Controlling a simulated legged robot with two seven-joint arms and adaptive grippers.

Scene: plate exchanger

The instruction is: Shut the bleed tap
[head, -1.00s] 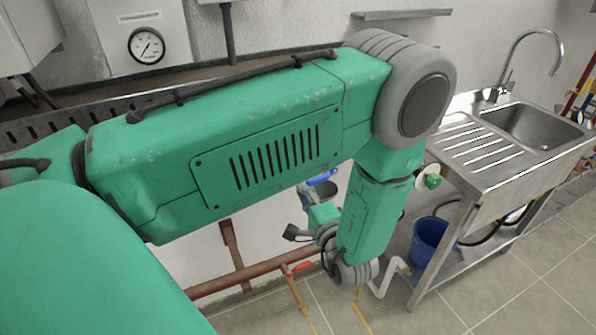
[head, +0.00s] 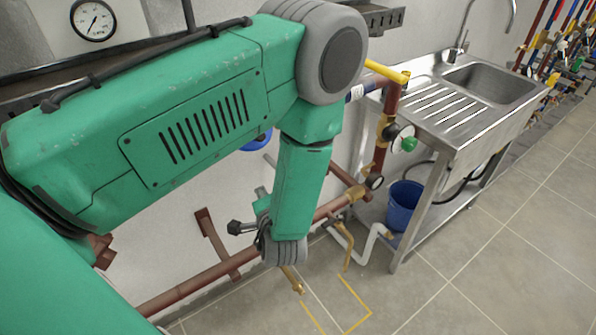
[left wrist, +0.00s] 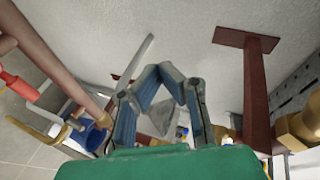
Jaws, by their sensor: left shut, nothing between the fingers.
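A brass tap (head: 292,281) hangs from the red-brown pipe, low and partly behind my left wrist in the head view; its handle is hidden there. Another brass outlet (head: 345,247) hangs to its right. I cannot tell for certain which one is the bleed tap. In the left wrist view a red handle (left wrist: 17,85) shows at the left edge, well away from the fingers. My left gripper (left wrist: 172,74) is shut and empty, pointing toward the wall. A thin grey bar (left wrist: 135,59) shows just left of its fingers; contact is unclear. My right gripper is not in view.
A red-brown pipe (head: 205,278) runs low along the wall, with a bracket (head: 217,243). A steel sink bench (head: 452,117) stands at the right, with a blue bucket (head: 404,204) below and a green-knobbed valve (head: 408,144) beside it. The tiled floor (head: 470,260) in front is clear.

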